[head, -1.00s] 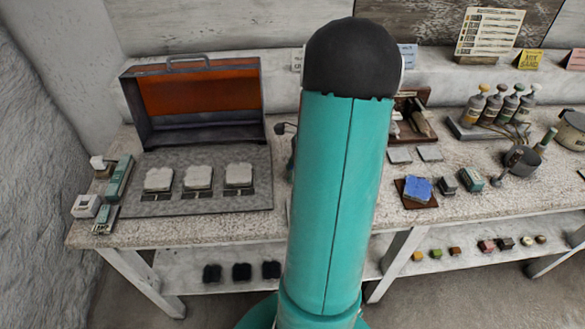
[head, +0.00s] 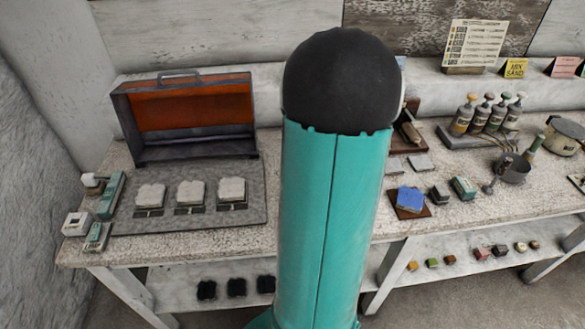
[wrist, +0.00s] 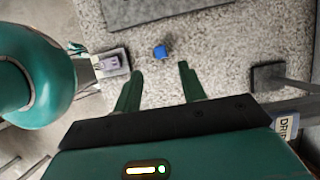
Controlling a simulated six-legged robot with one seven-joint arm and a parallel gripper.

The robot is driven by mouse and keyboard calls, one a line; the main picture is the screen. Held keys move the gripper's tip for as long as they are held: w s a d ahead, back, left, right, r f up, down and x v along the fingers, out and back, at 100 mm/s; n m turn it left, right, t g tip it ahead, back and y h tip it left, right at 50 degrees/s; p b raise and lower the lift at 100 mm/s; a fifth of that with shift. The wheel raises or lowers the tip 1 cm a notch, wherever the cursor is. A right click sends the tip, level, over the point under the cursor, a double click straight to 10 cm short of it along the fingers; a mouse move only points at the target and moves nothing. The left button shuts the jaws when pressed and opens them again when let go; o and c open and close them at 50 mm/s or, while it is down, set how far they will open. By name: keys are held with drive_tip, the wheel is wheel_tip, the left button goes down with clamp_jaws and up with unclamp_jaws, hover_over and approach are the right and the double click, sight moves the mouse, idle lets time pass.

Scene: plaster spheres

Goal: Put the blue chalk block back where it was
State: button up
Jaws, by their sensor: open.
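A small blue block (wrist: 160,52), which looks like the blue chalk block, lies on the speckled worktop in the wrist view. My gripper (wrist: 160,68) is open and empty, with its two green fingers apart. The blue block shows between and just beyond the fingertips; the height gap cannot be told. In the head view my arm hides the middle of the table and my gripper, and I cannot make out this small block there. A larger blue piece (head: 410,199) lies on a brown board (head: 427,212) right of my arm.
A grey mat (head: 254,211) with several pale pieces lies before an open orange-lined case (head: 192,103). Bottles (head: 484,117) and a pot (head: 513,171) stand at the right. Small coloured blocks (head: 432,263) sit on the lower shelf. A dark object (wrist: 268,76) stands right of my fingers.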

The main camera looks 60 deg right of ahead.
drive_tip(key=w+a+r+n+h, duration=0.1)
drive_tip(key=w+a+r+n, duration=0.2)
drive_tip(key=a, duration=0.4)
drive_tip(key=w+a+r+n, duration=0.1)
drive_tip(key=a+r+n, duration=0.2)
drive_tip(key=a+n, duration=0.25)
drive_tip(key=w+a+r+n+h, duration=0.1)
drive_tip(key=w+a+r+n, duration=0.2)
drive_tip(key=a, duration=0.4)
drive_tip(key=s+a+r+n+t, duration=0.1)
drive_tip(key=s+a+n, duration=0.2)
drive_tip(key=a+n, duration=0.5)
drive_tip(key=s+a+r+n+t+h, duration=0.1)
drive_tip(key=s+a+n, duration=0.3)
drive_tip(key=a+n, duration=0.4)
drive_tip(key=shift+a+r, duration=0.5)
drive_tip(key=shift+a, duration=0.95)
